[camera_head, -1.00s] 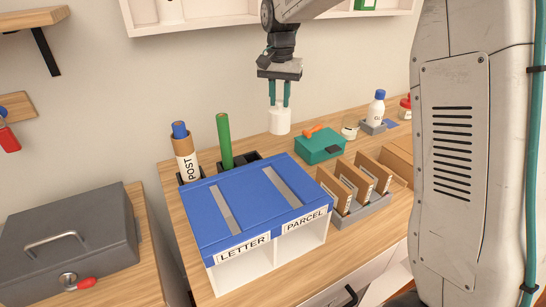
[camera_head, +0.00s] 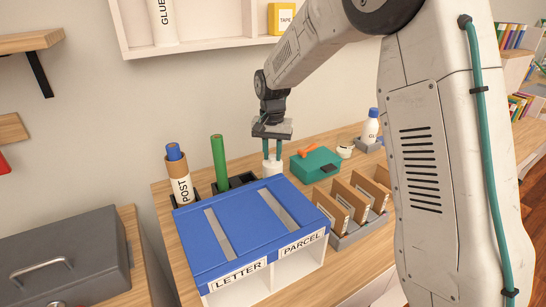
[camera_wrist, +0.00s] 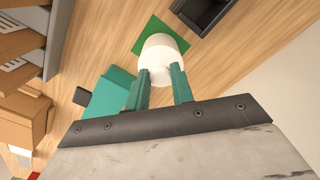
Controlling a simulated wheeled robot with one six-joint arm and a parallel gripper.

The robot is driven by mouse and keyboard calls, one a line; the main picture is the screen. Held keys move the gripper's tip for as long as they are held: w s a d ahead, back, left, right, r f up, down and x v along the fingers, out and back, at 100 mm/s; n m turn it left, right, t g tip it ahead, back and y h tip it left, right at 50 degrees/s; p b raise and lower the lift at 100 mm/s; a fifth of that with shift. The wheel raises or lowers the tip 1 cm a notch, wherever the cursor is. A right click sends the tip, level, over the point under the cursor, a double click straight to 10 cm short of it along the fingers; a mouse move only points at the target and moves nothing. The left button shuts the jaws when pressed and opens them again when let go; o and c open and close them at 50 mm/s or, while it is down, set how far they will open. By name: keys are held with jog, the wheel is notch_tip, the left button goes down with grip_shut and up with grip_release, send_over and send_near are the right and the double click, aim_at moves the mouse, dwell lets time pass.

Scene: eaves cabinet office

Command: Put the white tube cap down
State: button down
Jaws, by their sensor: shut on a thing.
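The white tube cap (camera_head: 272,168) is between the teal fingers of my gripper (camera_head: 272,154), behind the blue-topped letter and parcel box. In the wrist view my gripper (camera_wrist: 164,84) is shut on the cap (camera_wrist: 160,53). A green square (camera_wrist: 147,35) lies on the wooden desk beneath the cap and is partly hidden by it. I cannot tell whether the cap touches the square, as the box hides that spot in the head view.
The blue-topped box (camera_head: 240,232) stands in front. The post tube (camera_head: 180,180) and a green tube (camera_head: 218,160) stand in dark holders to the left. A teal case (camera_head: 315,165) is close on the right. Card dividers (camera_head: 348,200) and a glue bottle (camera_head: 370,128) are farther right.

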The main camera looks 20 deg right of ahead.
jog(key=shift+f, duration=0.75)
jog(key=shift+f, duration=0.1)
jog(key=c, duration=1.2)
grip_release()
notch_tip(320, 180, up, 12)
jog(key=s+d+r+n, duration=0.1)
jog(key=s+r, duration=0.2)
jog(key=s, duration=0.3)
jog(key=s+r+n, duration=0.1)
jog(key=s+r, duration=0.2)
jog(key=s, duration=0.2)
jog(key=s+d+f+n, duration=0.1)
jog(key=s+f+n, duration=0.1)
jog(key=s, duration=1.2)
jog(key=s+d+f+n+t, duration=0.1)
jog(key=s+f, duration=0.1)
jog(key=s, duration=1.2)
jog(key=shift+s+d+n, duration=0.25)
jog(key=shift+s+n, duration=0.1)
jog(key=shift+n, duration=0.05)
